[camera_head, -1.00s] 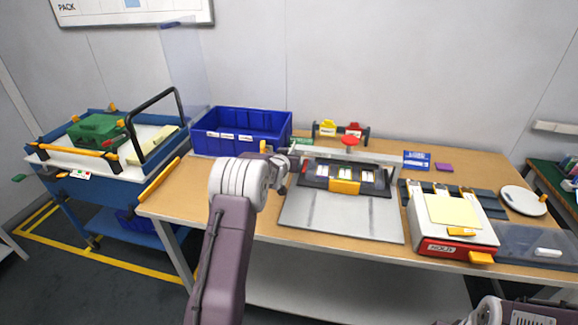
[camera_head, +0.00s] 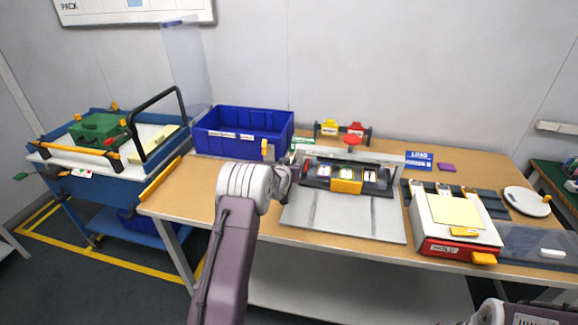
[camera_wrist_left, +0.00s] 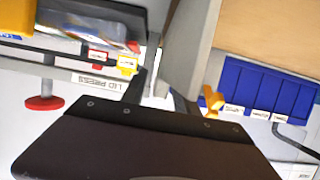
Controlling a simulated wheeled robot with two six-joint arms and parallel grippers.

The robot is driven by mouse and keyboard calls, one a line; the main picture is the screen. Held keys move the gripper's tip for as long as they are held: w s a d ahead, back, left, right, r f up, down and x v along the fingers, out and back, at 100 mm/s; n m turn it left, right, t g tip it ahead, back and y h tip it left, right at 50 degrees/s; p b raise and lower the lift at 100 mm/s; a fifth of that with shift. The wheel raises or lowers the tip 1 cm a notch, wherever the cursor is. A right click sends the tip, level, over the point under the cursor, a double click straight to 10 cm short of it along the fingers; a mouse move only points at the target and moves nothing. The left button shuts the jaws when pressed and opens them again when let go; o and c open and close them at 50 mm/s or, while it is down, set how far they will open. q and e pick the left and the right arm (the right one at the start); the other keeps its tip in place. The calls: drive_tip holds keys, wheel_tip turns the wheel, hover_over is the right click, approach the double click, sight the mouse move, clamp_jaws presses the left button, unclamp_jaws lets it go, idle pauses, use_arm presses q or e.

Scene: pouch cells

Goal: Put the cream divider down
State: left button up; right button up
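A pale cream-yellow sheet (camera_head: 455,210) lies flat on top of the white and red box labelled HOLD. Another cream slab (camera_head: 153,144) lies on the cart at the left; I cannot tell which is the divider. My left gripper (camera_head: 284,181) is low over the left end of the lid press (camera_head: 346,187), mostly hidden behind its own wrist. In the left wrist view its dark body fills the bottom and its fingers (camera_wrist_left: 165,98) are hard to make out. No cream piece shows between them.
A blue bin (camera_head: 242,132) stands behind and left of my left gripper. The press has a red knob (camera_head: 352,141) and pouches in its slots. A white round dish (camera_head: 526,201) is at the right. The press's grey front plate (camera_head: 340,220) is bare.

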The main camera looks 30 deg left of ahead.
use_arm(q)
drive_tip(key=v, duration=1.2)
drive_tip(key=shift+r, duration=0.15)
